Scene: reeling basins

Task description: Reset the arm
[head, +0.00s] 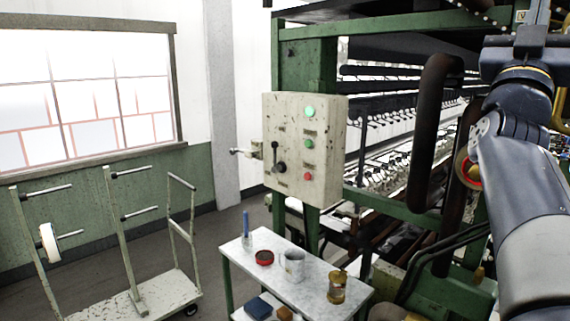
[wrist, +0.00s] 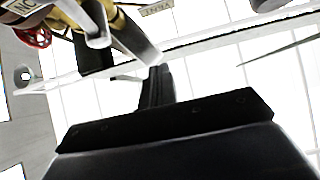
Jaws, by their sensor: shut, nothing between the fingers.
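My gripper (wrist: 158,72) shows in the wrist view as a dark wide body with narrow fingers at its top centre. The fingers are together and hold nothing. In the head view my arm (head: 525,200) is raised at the right edge, in front of the machine, and the gripper itself cannot be made out there.
The green reeling machine (head: 305,68) with its control box (head: 295,150) fills the centre and right. A small table (head: 312,290) bears a mug (head: 293,266), a jar (head: 337,287) and a red tin (head: 264,258). A cart (head: 135,302) stands left. In the wrist view, a red wheel (wrist: 35,38) is near brass pipework.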

